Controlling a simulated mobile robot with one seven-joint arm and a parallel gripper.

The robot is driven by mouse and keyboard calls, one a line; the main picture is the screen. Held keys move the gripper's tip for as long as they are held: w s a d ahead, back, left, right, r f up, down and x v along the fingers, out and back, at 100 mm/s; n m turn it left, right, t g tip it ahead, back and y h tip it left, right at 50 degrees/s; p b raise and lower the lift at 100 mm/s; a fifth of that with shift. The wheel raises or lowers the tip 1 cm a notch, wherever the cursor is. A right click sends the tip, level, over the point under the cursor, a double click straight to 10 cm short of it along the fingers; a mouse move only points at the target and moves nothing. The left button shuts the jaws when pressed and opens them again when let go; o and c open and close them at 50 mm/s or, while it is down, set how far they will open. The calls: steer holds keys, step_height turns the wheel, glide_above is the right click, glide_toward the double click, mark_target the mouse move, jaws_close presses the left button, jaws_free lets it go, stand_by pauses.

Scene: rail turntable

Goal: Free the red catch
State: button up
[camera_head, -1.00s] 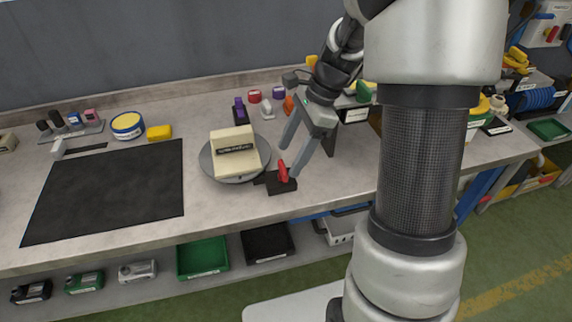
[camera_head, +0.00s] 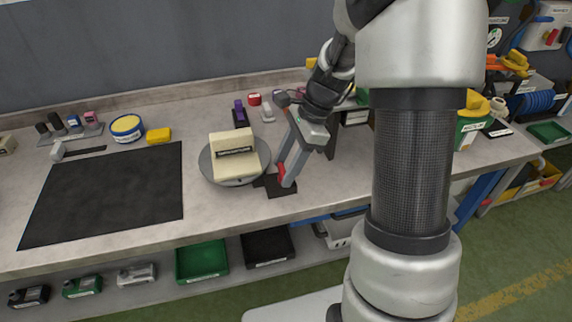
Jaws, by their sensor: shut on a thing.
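The red catch (camera_head: 281,171) stands on a small black base (camera_head: 281,189) at the right side of the round grey turntable (camera_head: 209,174). A cream block (camera_head: 236,167) with a dark label strip sits on the turntable. My gripper (camera_head: 286,178) points down at the catch with its fingers close together, shut on the red catch. The fingers hide much of the catch, and only a bit of red shows at their left.
A black mat (camera_head: 105,195) covers the left of the bench. A yellow block (camera_head: 158,135), a round blue-and-yellow tin (camera_head: 127,128) and a purple item (camera_head: 240,112) stand behind. Green (camera_head: 202,262) and black trays lie on the shelf below.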

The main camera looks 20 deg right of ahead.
steer(key=shift+r, duration=0.1)
steer(key=n+g+p, duration=0.1)
steer(key=n+p, duration=0.1)
steer(key=n, duration=0.1)
steer(key=shift+w+r+n+p, duration=0.1)
steer(key=shift+w+n+p, duration=0.05)
steer(key=shift+n+p, duration=0.25)
steer(key=n+g+h+p, duration=0.1)
steer(key=n+g+p, duration=0.1)
steer(key=n, duration=0.2)
steer(key=shift+w+n, duration=0.15)
steer(key=shift+n, duration=0.15)
steer(key=n+p, duration=0.1)
steer(key=n, duration=0.1)
steer(key=n+g+h+p, duration=0.1)
steer(key=n, duration=0.1)
steer(key=shift+a+h, duration=0.2)
steer(key=shift+h, duration=0.1)
steer(key=shift+w+a+n+h+p, duration=0.1)
steer(key=shift+n+h+p, duration=0.5)
steer(key=shift+n, duration=1.5)
steer(key=o, duration=1.1)
steer(key=shift+c, duration=0.2)
